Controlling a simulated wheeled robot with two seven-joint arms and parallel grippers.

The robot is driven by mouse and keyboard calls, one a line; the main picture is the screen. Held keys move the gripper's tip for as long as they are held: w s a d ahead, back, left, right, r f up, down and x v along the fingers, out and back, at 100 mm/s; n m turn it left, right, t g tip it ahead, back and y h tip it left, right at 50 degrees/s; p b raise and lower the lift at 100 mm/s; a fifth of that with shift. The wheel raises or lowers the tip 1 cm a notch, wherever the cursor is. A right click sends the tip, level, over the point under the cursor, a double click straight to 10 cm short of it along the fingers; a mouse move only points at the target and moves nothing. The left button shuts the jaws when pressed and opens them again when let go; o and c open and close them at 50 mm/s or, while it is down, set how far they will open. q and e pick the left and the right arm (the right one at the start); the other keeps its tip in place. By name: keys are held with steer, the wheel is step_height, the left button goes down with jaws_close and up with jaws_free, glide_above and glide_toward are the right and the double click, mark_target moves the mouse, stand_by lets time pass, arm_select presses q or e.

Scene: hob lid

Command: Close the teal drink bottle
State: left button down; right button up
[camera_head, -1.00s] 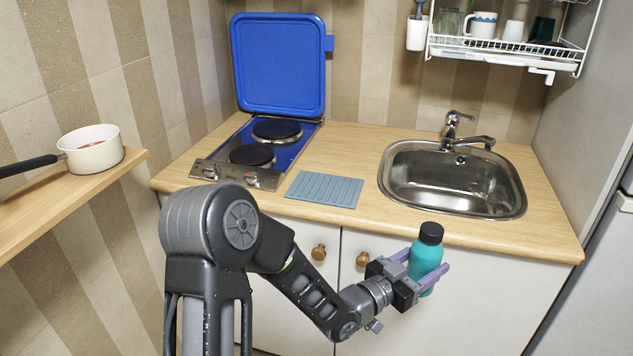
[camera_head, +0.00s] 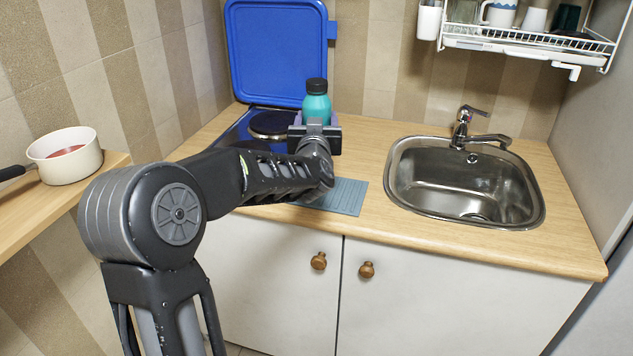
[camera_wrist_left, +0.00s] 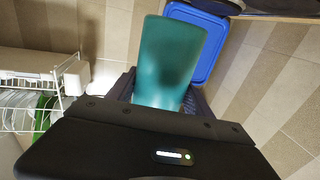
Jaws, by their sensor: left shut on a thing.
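The teal drink bottle (camera_head: 316,106) is upright, with a black cap (camera_head: 316,85) sitting on its top. I cannot tell whether the cap is tight. My left gripper (camera_head: 315,122) is shut on the bottle's body and holds it up in front of the blue hob lid; the gripper hides the bottle's lower part. In the left wrist view the teal body (camera_wrist_left: 168,65) stands between the fingers, and its cap does not show. My right gripper is not in view.
The blue hob lid (camera_head: 272,50) stands open behind the hob (camera_head: 270,124), which my arm partly covers. A grey-blue ridged mat (camera_head: 346,197) lies on the counter beside the steel sink (camera_head: 460,180). A white pot (camera_head: 66,156) sits on the left shelf. A dish rack (camera_head: 530,40) hangs above the sink.

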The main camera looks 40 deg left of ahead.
arm_select(q)
steer(key=shift+w+a+f+y, duration=0.3)
steer(key=shift+a+f, duration=0.2)
steer(key=shift+f, duration=0.55)
steer(key=shift+s+d+r, duration=0.2)
steer(key=shift+d, duration=0.05)
steer(key=shift+w+a+f, duration=0.1)
steer(key=shift+w+f, duration=0.05)
steer(key=shift+f, duration=3.05)
steer(key=shift+f, duration=1.95)
